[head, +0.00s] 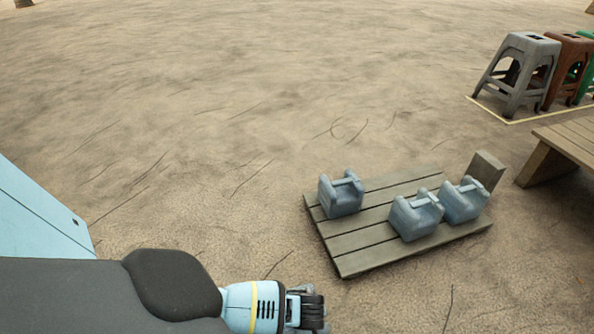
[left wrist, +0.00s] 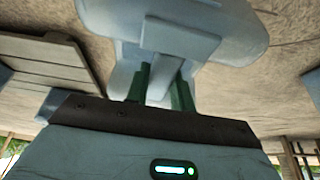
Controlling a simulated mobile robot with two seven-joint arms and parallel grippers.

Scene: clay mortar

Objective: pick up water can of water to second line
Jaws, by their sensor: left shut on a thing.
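My left gripper (left wrist: 161,88) is shut on the handle of a grey-blue water can (left wrist: 215,25) in the left wrist view. The can's body fills the top of that view. In the head view my left wrist reaches in at the bottom, left of a low slatted wooden platform (head: 345,264), and the held can is mostly hidden or cut off there. Three similar water cans stand on the platform: one at its left (head: 341,196), one at its middle front (head: 416,215) and one at its right (head: 463,201). My right gripper is not in view.
A small wooden block (head: 486,169) rises at the platform's back right corner. A wooden bench (head: 570,138) stands to the right. Grey (head: 517,70), brown (head: 566,70) and green stools stand at the far right beside a yellow ground line. The sandy ground left and behind is clear.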

